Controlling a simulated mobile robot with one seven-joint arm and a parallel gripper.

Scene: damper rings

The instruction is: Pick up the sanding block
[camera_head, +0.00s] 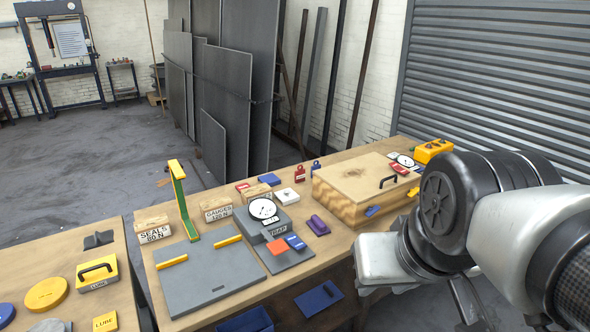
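No object carries a readable sanding block label. A small purple block (318,225) with rounded ends lies on the wooden workbench, right of the dial gauge and left of the large wooden box; I cannot tell whether it is the sanding block. The fingers of my gripper do not show.
The workbench (335,250) holds a large wooden box (365,178) with a black handle, a dial gauge (263,209) on a grey block, a grey board (211,278) with yellow bars and an upright green-yellow bracket (183,200). Another table (75,260) stands left across a gap.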

